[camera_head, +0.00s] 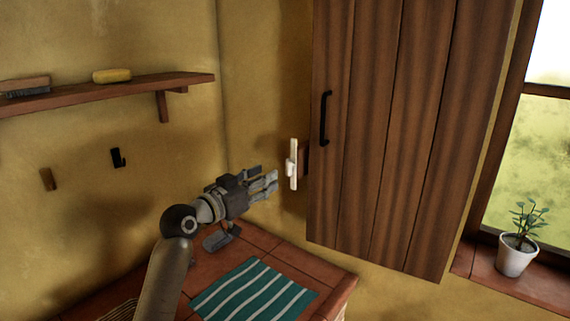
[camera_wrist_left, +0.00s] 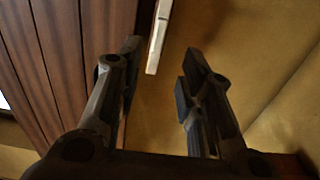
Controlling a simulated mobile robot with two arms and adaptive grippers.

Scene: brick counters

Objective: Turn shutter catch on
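The shutter catch (camera_head: 293,165) is a white upright bar on a small mount, on the wall at the left edge of the wooden shutter (camera_head: 385,130). The catch stands roughly vertical. In the left wrist view the white catch (camera_wrist_left: 158,38) shows at the top, beyond the fingertips, and its upper part is cut off by the frame. My left gripper (camera_head: 268,182) is just left of and a little below the catch, apart from it. Its fingers are spread with nothing between them (camera_wrist_left: 165,62). The shutter also shows in the left wrist view (camera_wrist_left: 60,60). My right gripper is in neither view.
A tiled counter (camera_head: 290,257) with a green striped cloth (camera_head: 254,292) lies below my left arm. A shelf (camera_head: 120,92) with a brush (camera_head: 25,86) and a yellow sponge (camera_head: 111,76) is at left. A potted plant (camera_head: 516,255) stands on the right sill.

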